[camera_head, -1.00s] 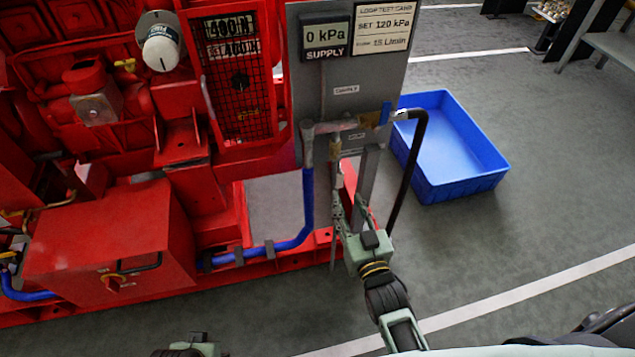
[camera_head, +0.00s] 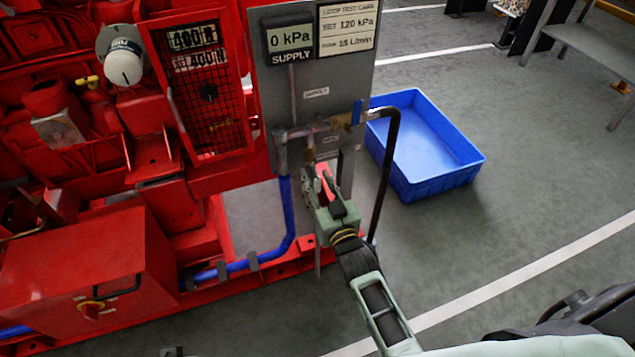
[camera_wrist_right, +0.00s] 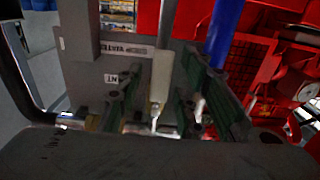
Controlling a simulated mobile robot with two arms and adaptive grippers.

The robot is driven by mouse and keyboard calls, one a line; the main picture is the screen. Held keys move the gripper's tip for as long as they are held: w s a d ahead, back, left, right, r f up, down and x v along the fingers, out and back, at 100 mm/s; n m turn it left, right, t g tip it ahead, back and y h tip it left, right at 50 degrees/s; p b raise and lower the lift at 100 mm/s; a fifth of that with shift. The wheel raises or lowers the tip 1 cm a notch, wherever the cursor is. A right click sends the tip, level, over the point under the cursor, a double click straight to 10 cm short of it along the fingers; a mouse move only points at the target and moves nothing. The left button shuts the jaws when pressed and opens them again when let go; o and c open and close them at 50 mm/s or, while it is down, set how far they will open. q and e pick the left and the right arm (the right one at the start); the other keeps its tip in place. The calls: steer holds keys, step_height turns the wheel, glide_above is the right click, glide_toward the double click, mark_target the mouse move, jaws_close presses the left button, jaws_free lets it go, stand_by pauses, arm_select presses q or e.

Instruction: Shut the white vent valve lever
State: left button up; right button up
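In the right wrist view, a pale, off-white lever (camera_wrist_right: 161,76) stands out between the two dark green fingers of my right gripper (camera_wrist_right: 163,98). The fingers are apart, with visible space on both sides of the lever; I cannot tell whether either touches it. In the head view, my right gripper (camera_head: 318,186) is just below the pipe fittings (camera_head: 312,132) on the grey panel, and the white lever cannot be made out clearly there. Only a small part of my left gripper (camera_head: 172,352) shows at the bottom edge; its fingers are hidden.
The grey panel (camera_head: 313,75) carries a supply display reading 0 kPa. The red pumpset (camera_head: 105,255) fills the left. A blue tray (camera_head: 430,185) lies on the floor.

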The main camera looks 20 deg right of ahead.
jaws_close()
stand_by(0.5)
